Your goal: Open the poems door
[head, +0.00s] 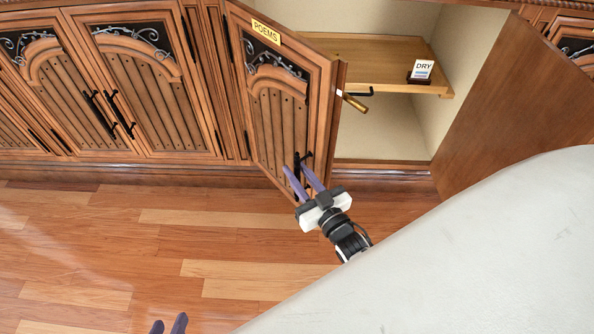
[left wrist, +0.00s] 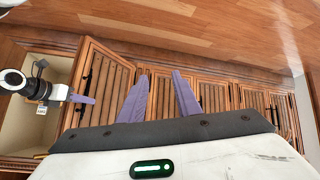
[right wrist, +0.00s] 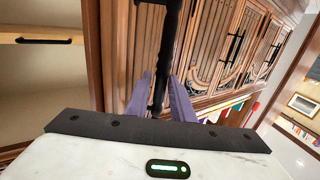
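The poems door (head: 275,105) is a carved wooden door with a yellow POEMS label (head: 266,32). It stands partly open, swung out from the cabinet. Its black bar handle (right wrist: 168,40) runs between the fingers of my right gripper (head: 303,172). The fingers appear shut on the handle, close on both sides in the right wrist view (right wrist: 161,88). My left gripper (head: 168,324) is low at the bottom edge of the head view, away from the door. It is open and empty in the left wrist view (left wrist: 162,88).
Behind the door is a pale compartment with a wooden shelf (head: 375,55) and a DRY sign (head: 422,70). A brass-and-black rod (head: 355,102) juts out near the door's edge. Another brown door (head: 510,110) stands open at right. Closed doors (head: 150,85) line the left. The floor (head: 150,255) is clear.

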